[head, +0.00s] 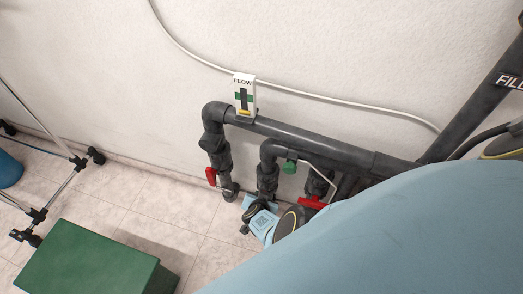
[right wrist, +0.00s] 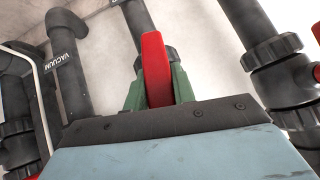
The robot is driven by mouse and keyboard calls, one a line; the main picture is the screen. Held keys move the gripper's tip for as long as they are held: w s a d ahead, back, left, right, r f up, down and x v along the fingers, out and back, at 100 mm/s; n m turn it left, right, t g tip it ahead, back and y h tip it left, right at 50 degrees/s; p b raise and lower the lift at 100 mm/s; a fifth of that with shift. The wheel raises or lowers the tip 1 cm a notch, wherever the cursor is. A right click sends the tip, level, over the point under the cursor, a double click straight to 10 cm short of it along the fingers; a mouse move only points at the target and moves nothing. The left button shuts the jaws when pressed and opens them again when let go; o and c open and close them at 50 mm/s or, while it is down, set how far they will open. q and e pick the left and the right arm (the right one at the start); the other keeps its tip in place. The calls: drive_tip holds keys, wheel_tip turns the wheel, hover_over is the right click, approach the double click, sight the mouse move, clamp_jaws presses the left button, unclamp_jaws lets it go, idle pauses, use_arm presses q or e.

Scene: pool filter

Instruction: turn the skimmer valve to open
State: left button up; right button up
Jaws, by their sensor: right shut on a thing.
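A red valve handle (right wrist: 155,60) stands upright in the right wrist view, in front of a dark grey pipe. My right gripper (right wrist: 158,90) is shut on this handle, with a green finger on each side. In the head view my pale blue right wrist is low among the pipes, and I cannot make out its fingertips or the held handle there. One red handle (head: 211,176) is on the left pipe and another red handle (head: 312,203) is farther right. I cannot read a skimmer label. My left gripper is not in view.
A dark pipe (head: 310,138) with a flow gauge (head: 244,95) runs along the white wall. A pipe labelled VACUUM (right wrist: 68,65) is beside the gripper. A dark valve body (right wrist: 275,65) is close on the right. A green box (head: 85,265) stands on the tiled floor.

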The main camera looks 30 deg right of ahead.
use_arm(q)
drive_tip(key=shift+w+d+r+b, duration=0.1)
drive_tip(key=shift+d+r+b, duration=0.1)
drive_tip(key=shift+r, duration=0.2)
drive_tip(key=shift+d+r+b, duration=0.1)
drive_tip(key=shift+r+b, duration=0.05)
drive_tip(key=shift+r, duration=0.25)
use_arm(e)
drive_tip(key=shift+w+n+g+h, duration=0.1)
drive_tip(key=shift+n+g+h, duration=0.5)
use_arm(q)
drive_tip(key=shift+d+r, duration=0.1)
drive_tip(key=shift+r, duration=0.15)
use_arm(e)
drive_tip(key=shift+r, duration=0.1)
drive_tip(key=o, duration=1)
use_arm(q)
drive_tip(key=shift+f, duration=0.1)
